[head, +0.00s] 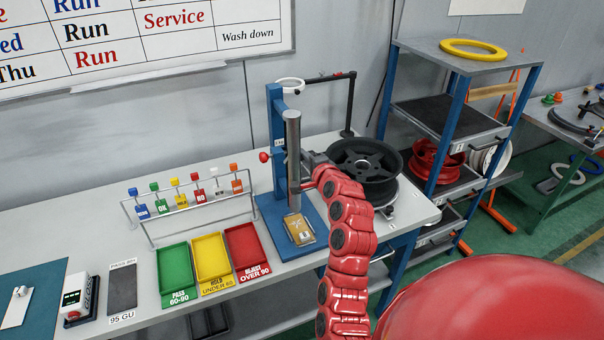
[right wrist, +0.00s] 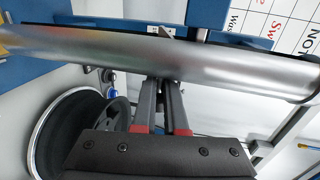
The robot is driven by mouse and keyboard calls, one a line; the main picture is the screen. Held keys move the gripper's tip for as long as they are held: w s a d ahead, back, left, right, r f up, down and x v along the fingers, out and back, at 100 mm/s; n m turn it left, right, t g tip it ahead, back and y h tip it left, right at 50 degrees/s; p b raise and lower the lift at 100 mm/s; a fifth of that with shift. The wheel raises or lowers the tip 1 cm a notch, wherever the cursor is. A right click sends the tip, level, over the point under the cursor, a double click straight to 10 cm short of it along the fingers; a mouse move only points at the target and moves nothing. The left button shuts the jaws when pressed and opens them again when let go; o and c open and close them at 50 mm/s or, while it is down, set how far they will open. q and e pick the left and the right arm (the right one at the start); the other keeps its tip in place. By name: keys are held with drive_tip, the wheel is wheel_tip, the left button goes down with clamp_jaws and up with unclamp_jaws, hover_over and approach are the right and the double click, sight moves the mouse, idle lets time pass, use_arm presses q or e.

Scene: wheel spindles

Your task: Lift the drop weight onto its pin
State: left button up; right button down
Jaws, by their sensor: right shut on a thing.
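The drop weight seems to be the silver cylinder (head: 294,165), upright along the front of the blue stand (head: 276,130). In the right wrist view the silver cylinder (right wrist: 200,58) crosses the picture. My right gripper (head: 310,184) is at its right side, partly hidden by my red arm. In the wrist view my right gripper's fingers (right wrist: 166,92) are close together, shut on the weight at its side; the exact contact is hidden. A red knob (head: 264,157) sticks out left of the stand. I cannot make out the pin. My left gripper is not in view.
A gold plate (head: 299,230) lies on the stand's blue base. Green (head: 175,272), yellow (head: 211,261) and red (head: 247,250) trays are to the left. A black wheel (head: 366,162) stands right, close to my arm. A shelf rack (head: 450,120) is beyond it.

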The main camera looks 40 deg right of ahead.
wheel_tip(320, 180, up, 7)
drive_tip(key=shift+f+p, duration=0.2)
drive_tip(key=shift+p, duration=0.3)
drive_tip(key=c, duration=1)
unclamp_jaws()
drive_tip(key=shift+d+f, duration=0.1)
